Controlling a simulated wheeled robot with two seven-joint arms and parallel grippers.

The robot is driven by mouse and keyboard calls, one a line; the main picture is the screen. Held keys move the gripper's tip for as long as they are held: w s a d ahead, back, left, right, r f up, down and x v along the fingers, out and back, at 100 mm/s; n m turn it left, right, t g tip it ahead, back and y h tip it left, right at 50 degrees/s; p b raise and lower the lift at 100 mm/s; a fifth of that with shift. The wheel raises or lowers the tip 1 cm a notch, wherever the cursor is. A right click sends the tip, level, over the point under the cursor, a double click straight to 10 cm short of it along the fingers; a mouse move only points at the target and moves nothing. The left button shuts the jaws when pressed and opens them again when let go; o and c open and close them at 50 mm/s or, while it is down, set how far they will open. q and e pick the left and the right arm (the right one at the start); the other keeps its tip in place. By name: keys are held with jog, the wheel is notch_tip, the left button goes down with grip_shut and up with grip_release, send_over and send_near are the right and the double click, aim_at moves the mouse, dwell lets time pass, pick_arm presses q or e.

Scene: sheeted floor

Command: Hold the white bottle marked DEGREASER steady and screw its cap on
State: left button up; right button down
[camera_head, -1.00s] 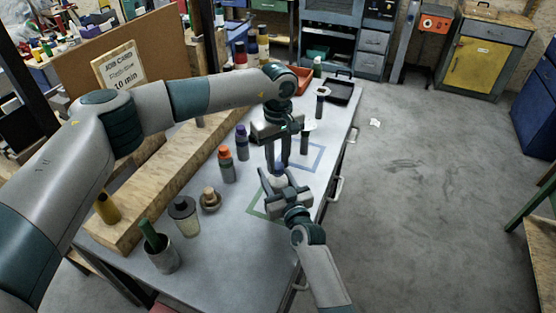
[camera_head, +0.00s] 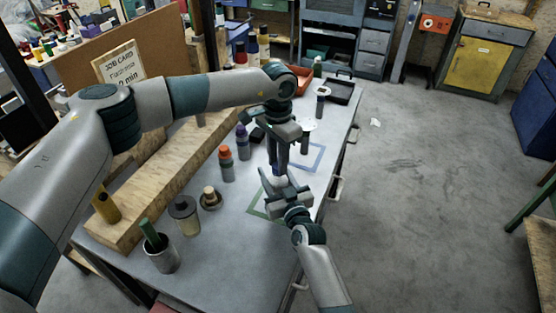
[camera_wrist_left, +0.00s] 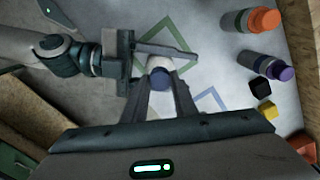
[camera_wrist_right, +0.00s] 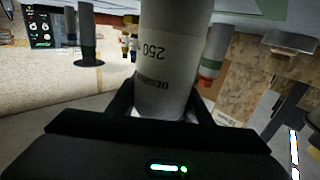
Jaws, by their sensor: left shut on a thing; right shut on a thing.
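The white bottle (camera_wrist_right: 165,60) with the partly visible DEGREASER print and "250" shows large and upside down in the right wrist view. My right gripper (camera_wrist_right: 160,108) is shut around its body. In the head view my right gripper (camera_head: 284,187) holds it over the green square, and the bottle is mostly hidden. The dark blue cap (camera_wrist_left: 160,78) is at the bottle's top in the left wrist view. My left gripper (camera_wrist_left: 160,84) is shut on the cap from above; it also shows in the head view (camera_head: 278,168). Whether the cap is fully seated cannot be told.
Left of the grippers stand an orange-capped bottle (camera_head: 226,165) and a purple-capped bottle (camera_head: 242,143). A lidded jar (camera_head: 185,217), a cup (camera_head: 163,255) and a wooden beam (camera_head: 150,190) are nearer the left. The blue square (camera_head: 318,155) on the bench is mostly clear.

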dwell(0.3)
pick_arm(q)
jog(key=o, duration=1)
jog(key=shift+r, duration=2.25)
jog(key=shift+c, duration=0.4)
